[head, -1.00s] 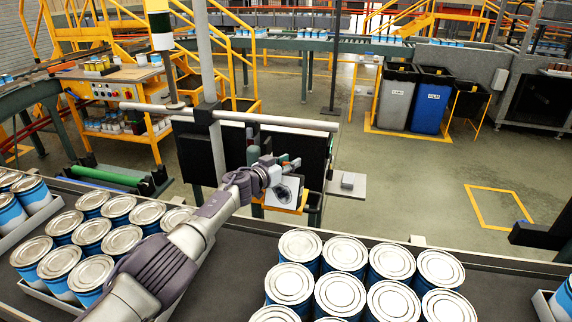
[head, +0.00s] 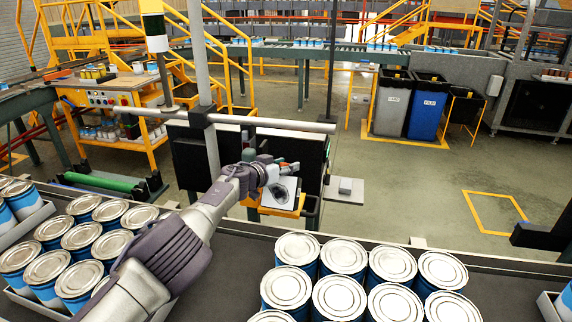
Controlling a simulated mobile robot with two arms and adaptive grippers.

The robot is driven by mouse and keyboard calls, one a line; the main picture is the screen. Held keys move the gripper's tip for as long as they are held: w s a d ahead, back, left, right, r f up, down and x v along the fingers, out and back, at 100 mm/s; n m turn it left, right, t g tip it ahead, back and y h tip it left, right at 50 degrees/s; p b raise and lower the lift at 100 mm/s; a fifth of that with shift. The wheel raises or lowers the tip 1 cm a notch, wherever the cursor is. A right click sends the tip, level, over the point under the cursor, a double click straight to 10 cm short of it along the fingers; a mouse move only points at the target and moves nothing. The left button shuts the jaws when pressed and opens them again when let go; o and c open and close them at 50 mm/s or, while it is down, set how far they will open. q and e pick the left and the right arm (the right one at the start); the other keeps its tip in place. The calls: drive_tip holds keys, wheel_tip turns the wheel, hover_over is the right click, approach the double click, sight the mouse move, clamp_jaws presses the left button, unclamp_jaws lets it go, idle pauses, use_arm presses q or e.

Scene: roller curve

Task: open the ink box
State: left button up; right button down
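A small pale box with a dark round shape on its face (head: 282,193) sits beyond the conveyor, in front of a dark panel. It appears to be the ink box, but I cannot read any label or tell whether its lid is open. An orange-yellow holder (head: 289,212) shows below it. My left gripper (head: 284,169) is at the top of this box, close to or touching it. Its fingers are too small to tell whether they are open or shut. My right gripper is not in view.
Several blue cans with silver lids (head: 339,297) stand on the dark conveyor (head: 228,262), with more in trays at left. A horizontal grey bar (head: 262,122) crosses behind my arm.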

use_arm(q)
drive_tip(key=shift+o, duration=0.7)
drive_tip(key=shift+r, duration=0.2)
